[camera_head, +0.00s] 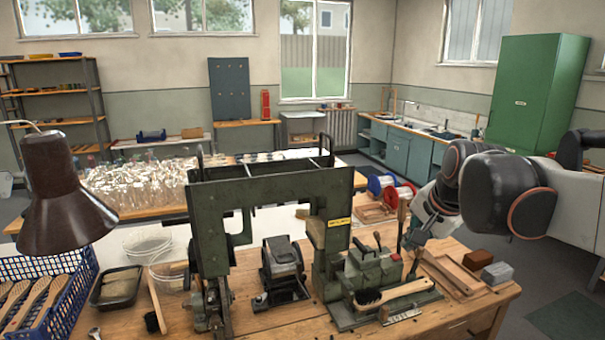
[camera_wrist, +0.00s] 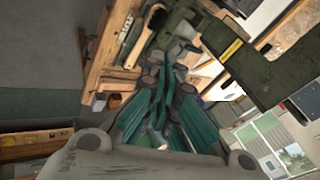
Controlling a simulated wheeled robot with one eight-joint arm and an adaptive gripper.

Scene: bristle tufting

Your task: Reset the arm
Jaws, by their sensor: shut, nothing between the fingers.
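My gripper (camera_head: 411,240) is shut and empty, above the right part of the workbench (camera_head: 262,325), close to the green bench machine (camera_head: 372,268). In the wrist view my gripper (camera_wrist: 166,68) shows its teal fingers together, with the machine and bench beyond them. My arm comes in from the right in the head view. A brush with a wooden handle and dark bristles (camera_head: 402,291) lies across the front of the machine. It also shows in the wrist view as a wooden handle (camera_wrist: 138,47).
A tall green press frame (camera_head: 270,190) stands mid-bench, left of my gripper. A blue crate (camera_head: 85,290) of wooden brush bodies and a brown lamp (camera_head: 62,195) are at left. Red and blue spools (camera_head: 381,184) stand behind. Small blocks (camera_head: 497,272) sit near the bench's right edge.

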